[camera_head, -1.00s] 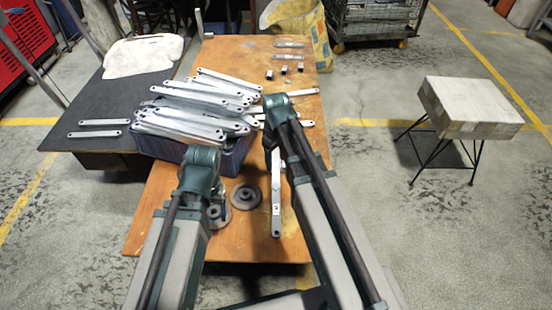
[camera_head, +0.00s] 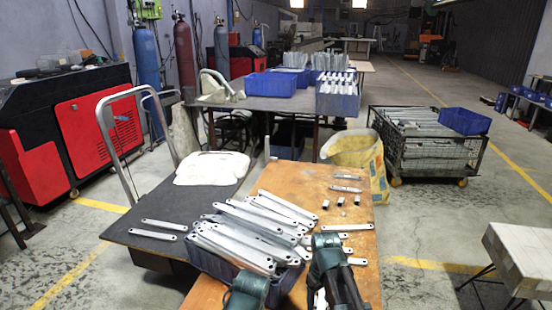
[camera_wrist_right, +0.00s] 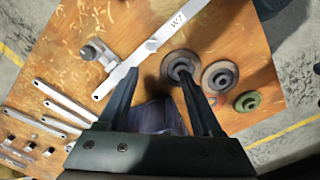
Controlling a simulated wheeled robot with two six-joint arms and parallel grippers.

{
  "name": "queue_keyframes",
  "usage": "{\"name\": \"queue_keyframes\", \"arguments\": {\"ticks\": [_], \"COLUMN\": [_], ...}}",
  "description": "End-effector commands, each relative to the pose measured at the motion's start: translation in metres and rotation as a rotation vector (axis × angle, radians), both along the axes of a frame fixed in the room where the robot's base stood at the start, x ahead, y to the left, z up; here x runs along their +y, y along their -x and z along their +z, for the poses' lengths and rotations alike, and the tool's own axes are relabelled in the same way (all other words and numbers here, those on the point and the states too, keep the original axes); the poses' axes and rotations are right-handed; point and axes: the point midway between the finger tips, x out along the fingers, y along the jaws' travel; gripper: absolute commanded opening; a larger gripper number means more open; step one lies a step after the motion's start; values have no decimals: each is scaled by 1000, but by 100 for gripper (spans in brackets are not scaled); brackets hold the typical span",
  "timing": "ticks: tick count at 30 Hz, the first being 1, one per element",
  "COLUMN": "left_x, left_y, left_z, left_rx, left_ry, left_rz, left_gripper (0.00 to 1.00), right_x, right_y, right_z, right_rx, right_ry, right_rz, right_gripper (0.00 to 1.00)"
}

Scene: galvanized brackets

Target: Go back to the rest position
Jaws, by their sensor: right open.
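My right gripper (camera_wrist_right: 158,74) shows in the right wrist view with its two fingers spread and nothing held. Below it on the wooden table (camera_wrist_right: 235,45) lies a long bracket (camera_wrist_right: 150,44) marked W7, left of the fingers, with a small metal fitting (camera_wrist_right: 97,54) beside it. Round discs (camera_wrist_right: 181,68) lie near the right finger. In the head view, only arm parts of mine show at the bottom, and both grippers are out of sight there. A blue crate (camera_head: 285,282) heaped with galvanized brackets (camera_head: 250,235) stands on the table.
A dark platform cart (camera_head: 125,231) with two brackets and a white cloth (camera_head: 212,168) adjoins the table's left side. A yellow sack (camera_head: 355,150) and a wire cage cart (camera_head: 437,160) stand behind.

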Motion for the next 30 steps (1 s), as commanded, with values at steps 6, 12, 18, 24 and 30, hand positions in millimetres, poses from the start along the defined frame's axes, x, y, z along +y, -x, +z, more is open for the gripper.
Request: {"name": "queue_keyframes", "arguments": {"ticks": [6, 12, 18, 24, 30], "left_x": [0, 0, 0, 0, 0], "left_y": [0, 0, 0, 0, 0], "left_z": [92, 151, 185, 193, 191], "left_rx": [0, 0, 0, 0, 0], "left_ry": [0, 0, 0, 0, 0], "left_rz": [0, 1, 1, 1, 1], "left_gripper": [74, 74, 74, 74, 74], "right_x": [41, 68, 82, 86, 86], "right_y": [51, 92, 118, 127, 126], "right_z": [93, 152, 186, 194, 192], "right_rx": [11, 12, 8, 6, 7], "right_ry": [35, 69, 92, 100, 100], "right_rz": [-58, -118, -159, -177, -178], "right_gripper": [67, 67, 67, 67, 67]}}
